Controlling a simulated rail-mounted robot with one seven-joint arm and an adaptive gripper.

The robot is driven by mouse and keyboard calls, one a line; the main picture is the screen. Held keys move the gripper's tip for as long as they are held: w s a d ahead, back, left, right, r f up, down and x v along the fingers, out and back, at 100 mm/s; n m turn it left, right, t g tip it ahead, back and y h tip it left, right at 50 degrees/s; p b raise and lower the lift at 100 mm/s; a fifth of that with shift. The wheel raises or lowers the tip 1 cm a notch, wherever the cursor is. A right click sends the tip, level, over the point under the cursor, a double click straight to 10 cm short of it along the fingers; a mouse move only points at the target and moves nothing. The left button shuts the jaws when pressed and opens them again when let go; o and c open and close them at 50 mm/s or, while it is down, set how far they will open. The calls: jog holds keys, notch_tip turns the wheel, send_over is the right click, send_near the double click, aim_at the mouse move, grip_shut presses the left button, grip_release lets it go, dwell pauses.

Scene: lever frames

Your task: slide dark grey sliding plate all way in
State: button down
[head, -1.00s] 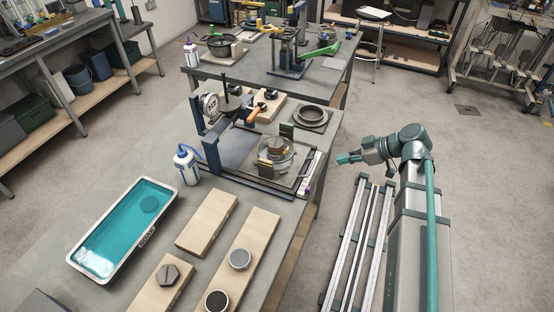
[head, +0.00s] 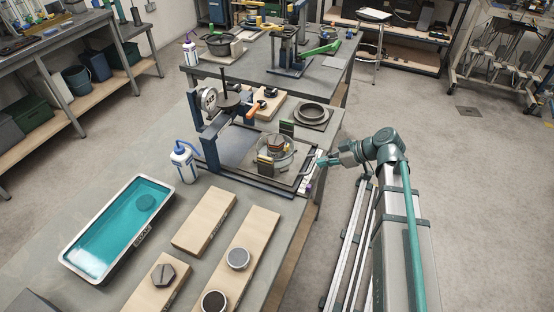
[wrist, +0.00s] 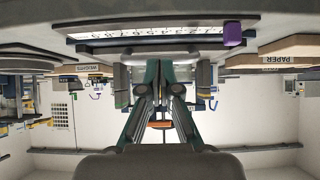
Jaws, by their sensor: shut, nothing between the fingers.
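A blue-black framed fixture stands on the near bench. A clear round dish (head: 283,160) with small blocks sits in the right part. My gripper (head: 321,163) is at the fixture's right end, by the bench edge; contact cannot be told. Its green fingers (wrist: 159,67) are shut and empty in the wrist view. A dark bar with a white scale strip (wrist: 150,32) and a purple block (wrist: 232,34) lies beyond the fingertips.
A white and blue bottle (head: 184,163) stands left of the fixture. A teal-filled tray (head: 137,238) and wooden boards (head: 204,220) with round weights lie in front. A dark ring (head: 309,113) lies behind. Open floor lies right of the bench.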

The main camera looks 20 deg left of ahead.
aim_at(288, 145)
jog(key=shift+w+a+f+b, duration=0.1)
jog(key=shift+w+a+b, duration=0.45)
jog(key=shift+a, duration=2.55)
jog(key=shift+w+a+r+b, duration=0.2)
jog(key=shift+a+b, duration=0.7)
jog(key=shift+a, duration=2.2)
jog(key=shift+w+a+f+b, duration=0.2)
jog(key=shift+w+a+b, duration=0.4)
jog(key=shift+a, duration=2.5)
jog(key=shift+s+d+f+v, duration=0.1)
jog(key=shift+d+f+v, duration=0.1)
jog(key=shift+v, duration=0.9)
jog(key=shift+s+d+f+v, duration=0.1)
jog(key=shift+f+v, duration=0.1)
jog(key=shift+v, duration=0.95)
jog(key=shift+s+d+f+v, duration=0.1)
jog(key=shift+d+f+v, duration=0.1)
jog(key=shift+v, duration=0.9)
jog(key=shift+r, duration=0.15)
